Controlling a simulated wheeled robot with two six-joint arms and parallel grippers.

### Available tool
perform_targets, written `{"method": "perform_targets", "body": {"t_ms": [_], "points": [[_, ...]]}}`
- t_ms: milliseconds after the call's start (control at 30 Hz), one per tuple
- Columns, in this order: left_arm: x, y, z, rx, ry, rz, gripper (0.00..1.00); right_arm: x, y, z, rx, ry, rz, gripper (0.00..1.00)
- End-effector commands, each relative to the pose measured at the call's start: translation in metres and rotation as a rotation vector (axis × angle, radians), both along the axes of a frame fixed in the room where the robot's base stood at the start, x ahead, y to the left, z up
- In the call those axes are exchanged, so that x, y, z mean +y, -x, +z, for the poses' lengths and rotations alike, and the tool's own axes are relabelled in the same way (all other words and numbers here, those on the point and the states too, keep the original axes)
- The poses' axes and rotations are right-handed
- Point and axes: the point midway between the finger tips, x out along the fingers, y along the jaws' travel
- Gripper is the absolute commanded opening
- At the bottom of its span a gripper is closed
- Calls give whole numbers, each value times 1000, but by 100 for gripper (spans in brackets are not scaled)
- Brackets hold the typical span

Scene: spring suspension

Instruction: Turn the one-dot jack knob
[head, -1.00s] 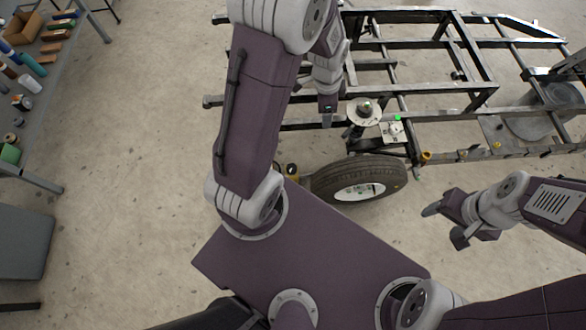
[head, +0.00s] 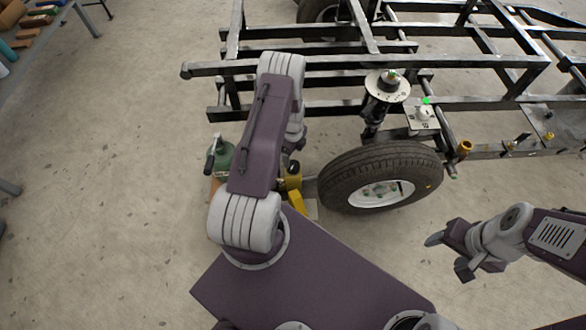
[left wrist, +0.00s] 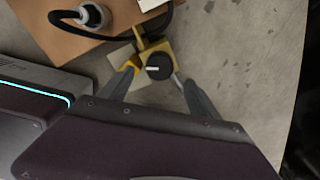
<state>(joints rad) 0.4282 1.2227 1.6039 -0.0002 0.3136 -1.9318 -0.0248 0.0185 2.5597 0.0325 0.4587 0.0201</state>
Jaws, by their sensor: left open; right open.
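In the left wrist view a round black knob (left wrist: 159,66) with a white bar mark sits on a yellow jack (left wrist: 150,48). I cannot make out dots on it. My left gripper (left wrist: 155,74) is open, with one finger on each side of the knob; whether they touch it is unclear. In the head view the yellow jack (head: 295,199) shows beside my left arm, left of the wheel, and that arm hides the left gripper. My right gripper (head: 447,256) is open and empty, over bare floor right of and below the wheel.
The tyre (head: 375,178) and the black chassis frame (head: 330,107) with the suspension stand (head: 388,86) lie just right of and beyond the jack. A green bottle (head: 222,158) stands left of my arm. A brown board (left wrist: 75,30) lies beside the jack.

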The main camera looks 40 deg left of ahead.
Motion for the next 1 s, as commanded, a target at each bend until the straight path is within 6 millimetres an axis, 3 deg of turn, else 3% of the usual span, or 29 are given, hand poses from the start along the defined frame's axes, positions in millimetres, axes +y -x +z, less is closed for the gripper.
{"method": "perform_targets", "body": {"t_ms": [100, 300, 467, 733, 767, 967, 1000], "points": [[-1, 1, -32, 2, 1, 0, 72, 0, 0, -23, 0, 0, 0, 61], [-1, 1, -71, 2, 1, 1, 72, 0, 0, -49, 1, 0, 0, 61], [-1, 0, -84, 1, 1, 1, 72, 0, 0, -57, 1, 0, 0, 61], [-1, 0, -84, 1, 1, 1, 72, 0, 0, -56, 1, 0, 0, 61], [-1, 0, -84, 1, 1, 1, 66, 0, 0, -56, 1, 0, 0, 61], [-1, 0, -84, 0, 1, 1, 11, 0, 0, -56, 1, 0, 0, 61], [-1, 0, -84, 0, 1, 1, 9, 0, 0, -56, 1, 0, 0, 61]]}}
